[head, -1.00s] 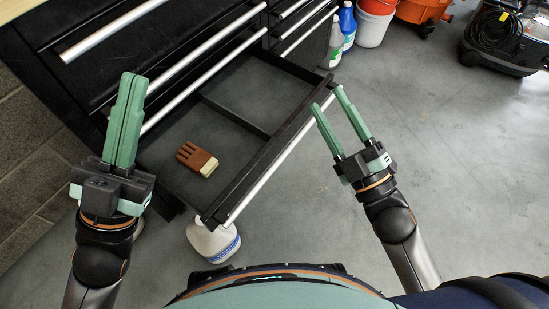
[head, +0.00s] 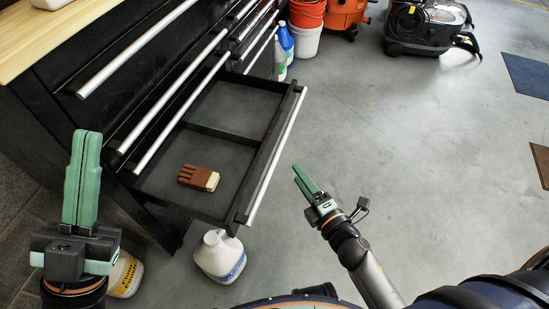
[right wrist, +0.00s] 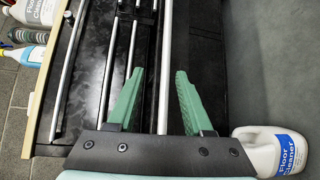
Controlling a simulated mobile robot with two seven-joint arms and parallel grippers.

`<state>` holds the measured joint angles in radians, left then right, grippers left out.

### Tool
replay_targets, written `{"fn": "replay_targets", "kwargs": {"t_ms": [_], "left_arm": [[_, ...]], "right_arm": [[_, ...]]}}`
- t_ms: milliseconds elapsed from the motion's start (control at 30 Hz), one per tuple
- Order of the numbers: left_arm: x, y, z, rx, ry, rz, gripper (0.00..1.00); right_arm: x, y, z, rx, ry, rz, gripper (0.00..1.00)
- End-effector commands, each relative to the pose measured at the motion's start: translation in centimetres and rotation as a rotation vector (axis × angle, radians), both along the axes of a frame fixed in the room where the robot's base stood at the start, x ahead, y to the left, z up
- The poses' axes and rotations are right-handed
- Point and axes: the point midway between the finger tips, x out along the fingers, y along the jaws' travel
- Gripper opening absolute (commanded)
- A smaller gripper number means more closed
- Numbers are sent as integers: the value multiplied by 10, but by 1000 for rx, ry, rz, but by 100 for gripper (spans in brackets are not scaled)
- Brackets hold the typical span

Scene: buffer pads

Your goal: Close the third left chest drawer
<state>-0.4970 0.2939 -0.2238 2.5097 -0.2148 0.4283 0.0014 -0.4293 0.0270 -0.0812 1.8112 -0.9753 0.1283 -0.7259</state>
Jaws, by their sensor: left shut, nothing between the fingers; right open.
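The open black chest drawer (head: 232,108) is pulled well out in the head view, with a silver bar handle (head: 275,160) along its front. A brown brush-like object (head: 199,177) with a pale end lies inside it. My right gripper (head: 301,178) is open and empty, just right of the drawer front and apart from it. In the right wrist view its green fingers (right wrist: 161,73) stand apart, with a long silver bar handle (right wrist: 166,55) seen between and beyond them. My left gripper (head: 87,135) is shut and empty, left of the open drawer near the chest's lower corner.
A white jug (head: 220,257) stands on the floor below the drawer's near corner. A floor finish jug (head: 126,275) is beside my left gripper. Bottles (head: 284,45), buckets (head: 305,40) and a vacuum (head: 430,28) stand farther back.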

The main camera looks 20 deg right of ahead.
Motion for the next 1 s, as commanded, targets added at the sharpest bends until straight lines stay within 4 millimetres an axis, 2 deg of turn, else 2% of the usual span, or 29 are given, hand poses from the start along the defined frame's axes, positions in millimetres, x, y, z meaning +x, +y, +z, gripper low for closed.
{"fn": "replay_targets", "kwargs": {"t_ms": [167, 333, 800, 1000], "left_arm": [[0, 0, 1, -1, 0, 2, 0], [0, 0, -1, -4, 0, 2, 0], [0, -1, -14, -22, 15, -14, 0], [0, -2, -19, -23, 19, -21, 0]], "right_arm": [[1, -2, -9, -39, 16, -7, 51], [14, 1, -11, -42, 14, -6, 51], [95, 15, -23, -40, 13, -6, 51], [115, 19, -26, -39, 16, -7, 51]]}}
